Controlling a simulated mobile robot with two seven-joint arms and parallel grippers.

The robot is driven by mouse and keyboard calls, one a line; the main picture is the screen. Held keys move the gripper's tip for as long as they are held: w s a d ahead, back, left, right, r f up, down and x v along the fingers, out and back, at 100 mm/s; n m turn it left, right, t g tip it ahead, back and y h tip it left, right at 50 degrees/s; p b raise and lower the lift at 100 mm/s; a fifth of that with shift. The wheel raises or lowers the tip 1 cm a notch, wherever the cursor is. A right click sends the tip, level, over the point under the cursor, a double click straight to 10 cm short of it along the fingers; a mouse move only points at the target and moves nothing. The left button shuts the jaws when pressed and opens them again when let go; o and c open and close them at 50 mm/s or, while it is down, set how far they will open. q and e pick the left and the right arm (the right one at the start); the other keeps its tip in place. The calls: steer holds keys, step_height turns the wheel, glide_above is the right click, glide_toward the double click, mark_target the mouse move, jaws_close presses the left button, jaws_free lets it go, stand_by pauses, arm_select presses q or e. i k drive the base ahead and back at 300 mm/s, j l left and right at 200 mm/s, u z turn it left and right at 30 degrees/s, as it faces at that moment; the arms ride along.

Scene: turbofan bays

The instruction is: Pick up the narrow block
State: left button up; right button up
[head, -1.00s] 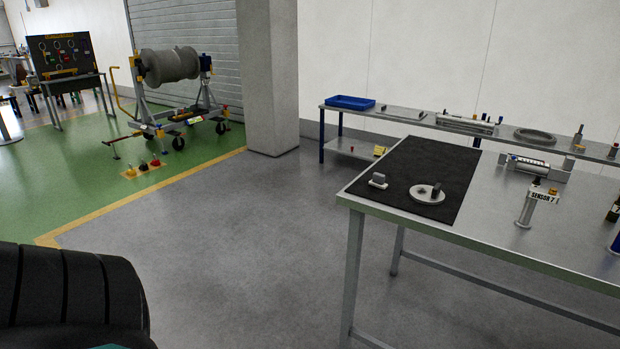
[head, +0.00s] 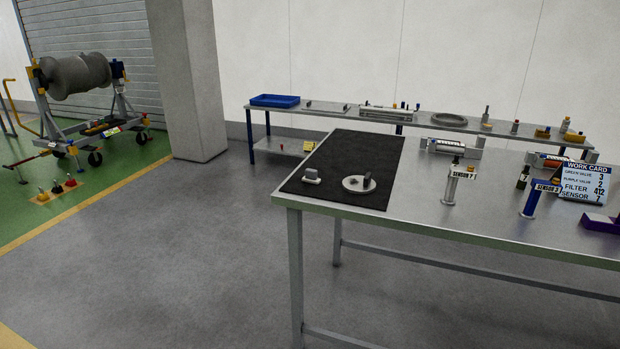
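A black mat (head: 350,150) covers the left end of the metal workbench. Near its front left corner stands a small pale grey block (head: 311,176) with a rounded look. Beside it to the right lies a round light grey disc (head: 353,188) with a small dark upright block (head: 367,179) at its right side and a small dark mark or hole near its middle. I cannot tell from here which of these is the narrow block. Neither of my grippers is in view.
The workbench (head: 430,205) also holds a sensor 7 stand (head: 452,186), a blue sensor stand (head: 533,201) and a work card (head: 585,184). A long shelf with a blue tray (head: 275,100) runs behind. A pillar (head: 187,80) and an engine cart (head: 85,125) stand left. The floor ahead is clear.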

mark_target(311, 176)
steer(key=i+j+z, duration=0.15)
steer(key=i+j, duration=0.2)
steer(key=i+j+z, duration=0.15)
steer(key=i+j, duration=0.2)
steer(key=i+j+z, duration=0.15)
steer(key=i+j, duration=0.2)
steer(key=j, duration=0.25)
steer(key=i+j+z, duration=0.2)
steer(key=j, duration=0.3)
steer(key=i, duration=0.1)
